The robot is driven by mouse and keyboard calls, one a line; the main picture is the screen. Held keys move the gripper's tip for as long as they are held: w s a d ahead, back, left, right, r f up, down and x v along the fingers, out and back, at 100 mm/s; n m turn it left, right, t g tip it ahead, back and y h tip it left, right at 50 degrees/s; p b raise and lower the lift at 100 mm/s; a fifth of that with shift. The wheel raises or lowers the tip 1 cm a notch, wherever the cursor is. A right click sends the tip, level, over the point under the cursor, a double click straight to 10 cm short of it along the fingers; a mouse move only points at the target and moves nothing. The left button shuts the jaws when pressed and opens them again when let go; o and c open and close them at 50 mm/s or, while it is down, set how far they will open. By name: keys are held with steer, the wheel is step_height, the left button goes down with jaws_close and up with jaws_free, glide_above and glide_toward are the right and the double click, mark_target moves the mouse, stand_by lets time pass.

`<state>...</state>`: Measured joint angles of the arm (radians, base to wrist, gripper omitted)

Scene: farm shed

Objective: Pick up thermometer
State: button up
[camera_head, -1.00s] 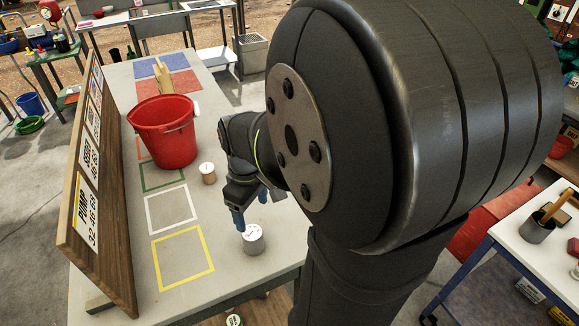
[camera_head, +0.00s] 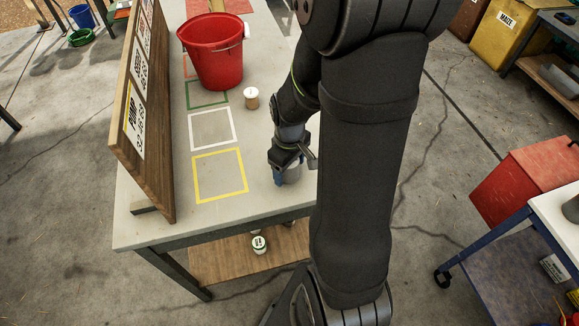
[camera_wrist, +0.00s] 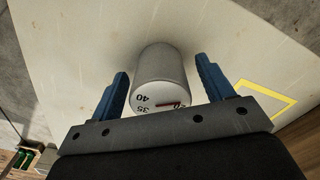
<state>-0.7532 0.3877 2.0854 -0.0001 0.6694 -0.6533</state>
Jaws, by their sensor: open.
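The thermometer seems to be the grey cylinder (camera_wrist: 160,72) with a white numbered face, showing "40" and "35", in the wrist view. It stands on the table between the two blue fingers of my gripper (camera_wrist: 162,88), with gaps visible on both sides. In the head view the grey cylinder (camera_head: 292,174) is partly hidden by my gripper (camera_head: 279,177), which is down at the table's right side. My gripper is open. Whether a finger touches the cylinder cannot be told from the head view.
A wooden cylinder with a white top (camera_head: 251,98) and a red bucket (camera_head: 212,62) stand farther back. Yellow (camera_head: 220,175), white and green outlined squares on the table are empty. A wooden signboard (camera_head: 150,120) edges the left side. A can (camera_head: 259,244) sits on the lower shelf.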

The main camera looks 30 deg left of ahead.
steer(key=shift+f, duration=0.25)
steer(key=c, duration=1.1)
steer(key=shift+r, duration=0.15)
